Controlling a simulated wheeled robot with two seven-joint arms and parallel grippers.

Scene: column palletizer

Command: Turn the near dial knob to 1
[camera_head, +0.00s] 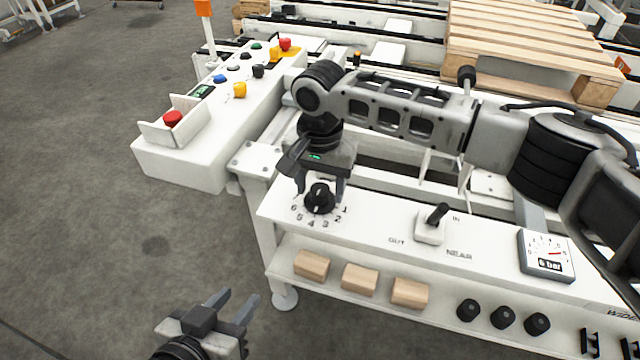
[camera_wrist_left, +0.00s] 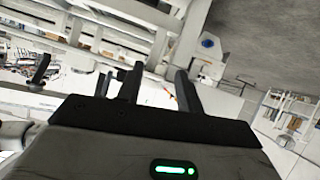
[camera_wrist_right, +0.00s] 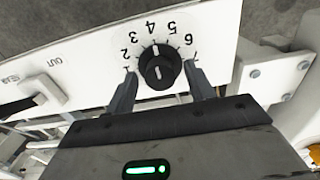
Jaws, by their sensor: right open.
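The black near dial knob (camera_head: 319,198) sits at the left end of the white panel, with printed numbers 1 to 6 around it. In the right wrist view the knob (camera_wrist_right: 160,68) has a white pointer line that appears to point about at 4. My right gripper (camera_head: 322,190) is over the dial, fingers pointing down. Its open fingers stand on either side of the knob, with a visible gap at each side. My left gripper (camera_head: 238,305) is open and empty, low over the floor, left of the panel.
Wooden blocks (camera_head: 360,279) and black knobs (camera_head: 503,317) line the lower shelf. A button console (camera_head: 222,110) stands behind left. Floor at left is clear.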

